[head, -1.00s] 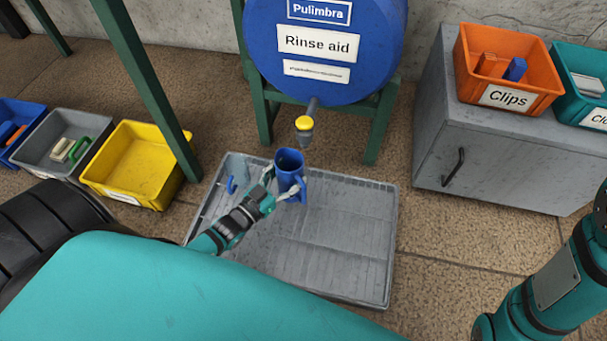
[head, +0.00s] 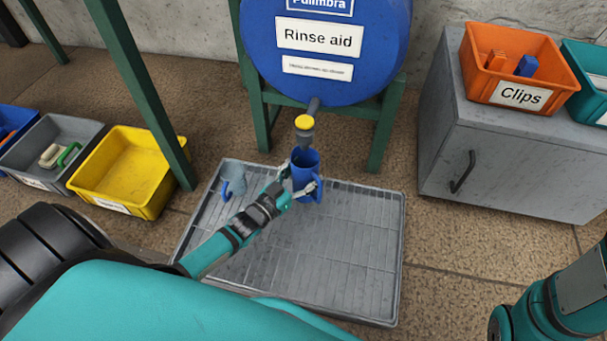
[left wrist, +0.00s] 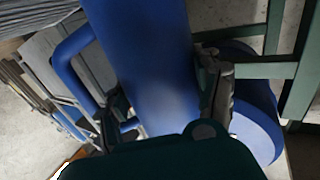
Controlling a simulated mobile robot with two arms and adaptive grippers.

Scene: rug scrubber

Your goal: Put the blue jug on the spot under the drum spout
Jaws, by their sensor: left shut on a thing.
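The blue jug (head: 305,164) is held by my left gripper (head: 302,190), whose fingers close on its two sides. The jug is upright, its open mouth just below the yellow-topped drum spout (head: 305,128) in the head view. I cannot tell whether its base touches the grey slatted tray (head: 350,285). In the left wrist view the blue jug (left wrist: 155,65) fills the middle between the fingers, with its handle at left. No marked spot shows under the spout. The blue drum (head: 330,75) sits on a green frame. My right gripper is out of view.
A grey jug with a blue handle (head: 235,179) stands at the tray's back left. Yellow (head: 125,180) and grey (head: 30,170) bins are at left. A grey cabinet (head: 525,170) with an orange Clips bin (head: 510,88) stands at right. Green posts flank the tray's back.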

